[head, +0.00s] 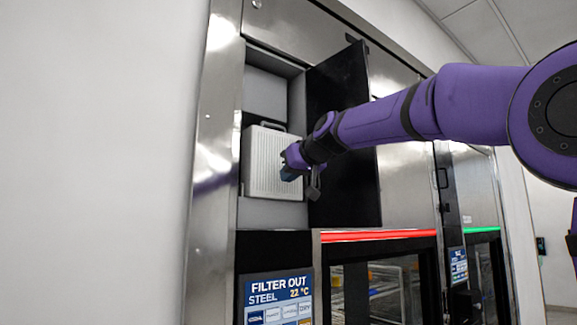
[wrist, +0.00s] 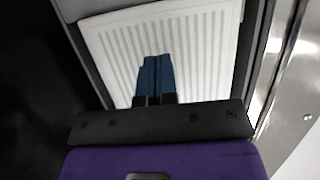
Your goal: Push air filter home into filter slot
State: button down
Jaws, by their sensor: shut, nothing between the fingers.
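The air filter (head: 268,165) is a white, ribbed panel with a handle on its top edge. It stands upright in the filter slot (head: 272,95), a grey recess in the steel front. Its front face seems to stick out somewhat from the recess; how deep it sits is hard to tell. My gripper (head: 289,167) is in front of the filter's right part, with its blue fingers together. In the wrist view the shut fingers (wrist: 156,70) point at the ribbed face of the filter (wrist: 205,50). I cannot tell whether the fingertips touch it.
A dark door (head: 345,130) stands open to the right of the slot, close behind my arm. Below are a red light bar (head: 375,236), a glass washer door (head: 385,290) and a display (head: 277,298) reading "FILTER OUT". A second washer with a green bar (head: 482,230) is further right.

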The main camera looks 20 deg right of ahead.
aim_at(279, 178)
jog(key=shift+f, duration=0.3)
jog(key=shift+w, duration=0.1)
jog(key=shift+w+a, duration=0.15)
jog(key=shift+w, duration=0.15)
jog(key=shift+w+a, duration=0.2)
jog(key=shift+w, duration=0.4)
jog(key=shift+w+a, duration=0.2)
jog(key=shift+w, duration=0.4)
jog(key=shift+w+a, duration=0.1)
jog(key=shift+w, duration=0.25)
jog(key=shift+w, duration=0.2)
jog(key=s+d, duration=0.2)
jog(key=s, duration=0.5)
jog(key=shift+s+d, duration=0.2)
jog(key=shift+s, duration=0.1)
dwell(0.4)
